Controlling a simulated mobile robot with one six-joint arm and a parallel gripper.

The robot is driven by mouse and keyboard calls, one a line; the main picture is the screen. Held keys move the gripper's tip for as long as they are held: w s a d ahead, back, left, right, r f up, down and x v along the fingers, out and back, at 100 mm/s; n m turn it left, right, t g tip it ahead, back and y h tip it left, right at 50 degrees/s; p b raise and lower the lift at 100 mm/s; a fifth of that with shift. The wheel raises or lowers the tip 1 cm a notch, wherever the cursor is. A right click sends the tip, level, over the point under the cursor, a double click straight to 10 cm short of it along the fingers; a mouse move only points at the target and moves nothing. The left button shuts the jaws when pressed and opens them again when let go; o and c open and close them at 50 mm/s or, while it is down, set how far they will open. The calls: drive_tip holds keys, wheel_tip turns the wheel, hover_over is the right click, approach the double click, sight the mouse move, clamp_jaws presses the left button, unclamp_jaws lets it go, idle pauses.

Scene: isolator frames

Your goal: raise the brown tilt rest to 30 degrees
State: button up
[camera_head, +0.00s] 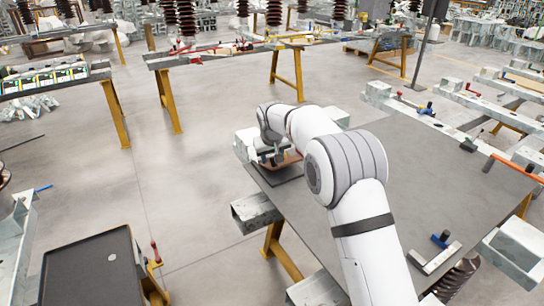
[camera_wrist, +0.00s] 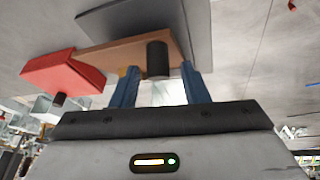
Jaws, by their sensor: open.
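The brown tilt rest (camera_wrist: 108,53) spans the upper middle of the wrist view as a flat brown board, with a dark grey plate (camera_wrist: 190,18) beside it. A black cylindrical knob (camera_wrist: 157,58) stands out from the brown board. My gripper (camera_wrist: 160,70) is open, its two blue fingers apart on either side of the knob; contact cannot be told. In the head view, a small part of the brown rest (camera_head: 291,159) shows beside my gripper (camera_head: 269,158), and my arm hides much around it. The rest's angle cannot be read.
A red block (camera_wrist: 62,73) with a dark peg adjoins the brown board's left end. The grey table (camera_head: 420,165) has free room right of my arm. A blue-handled part (camera_head: 438,250) lies near its front edge. A black-topped cart (camera_head: 95,265) stands lower left.

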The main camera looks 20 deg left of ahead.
drive_tip(key=shift+c, duration=0.4)
clamp_jaws()
